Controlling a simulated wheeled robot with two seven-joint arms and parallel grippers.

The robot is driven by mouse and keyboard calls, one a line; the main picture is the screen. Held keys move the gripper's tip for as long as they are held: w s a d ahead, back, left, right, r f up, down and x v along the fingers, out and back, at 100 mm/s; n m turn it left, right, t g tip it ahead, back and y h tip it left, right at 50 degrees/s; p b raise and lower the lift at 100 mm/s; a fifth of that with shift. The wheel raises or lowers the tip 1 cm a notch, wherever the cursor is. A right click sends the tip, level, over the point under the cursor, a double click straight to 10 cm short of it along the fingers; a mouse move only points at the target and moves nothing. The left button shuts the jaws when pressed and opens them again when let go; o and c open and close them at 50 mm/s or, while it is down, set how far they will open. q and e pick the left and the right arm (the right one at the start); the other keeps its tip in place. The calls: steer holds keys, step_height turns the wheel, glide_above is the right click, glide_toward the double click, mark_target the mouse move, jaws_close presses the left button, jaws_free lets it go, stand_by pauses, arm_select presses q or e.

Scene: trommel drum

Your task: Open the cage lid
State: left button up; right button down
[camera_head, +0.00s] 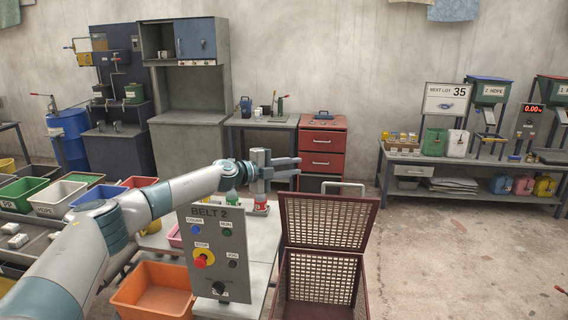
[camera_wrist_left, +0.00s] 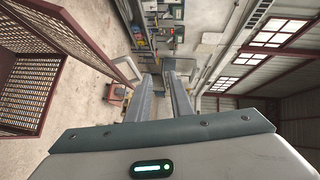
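The cage (camera_head: 321,277) is a dark red frame with pale mesh at the bottom centre of the head view. Its mesh lid (camera_head: 325,222) stands raised at the back of the cage, with a grey handle (camera_head: 343,185) on its top edge. The cage's top is uncovered. My left gripper (camera_head: 296,167) is open and empty, above and a little left of the lid's top edge, and appears apart from it. In the left wrist view, its two fingers (camera_wrist_left: 162,85) are apart, with red-framed mesh (camera_wrist_left: 50,30) at the left. My right gripper is not in view.
A grey BELT 2 control panel (camera_head: 215,250) stands left of the cage, with an orange bin (camera_head: 152,290) beside it. A red drawer cabinet (camera_head: 322,150) is behind. Floor (camera_head: 450,260) to the right is clear.

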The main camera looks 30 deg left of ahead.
arm_select(q)
steer(key=shift+s+a+r, duration=0.9)
steer(key=shift+s+r, duration=0.1)
steer(key=shift+s, duration=0.05)
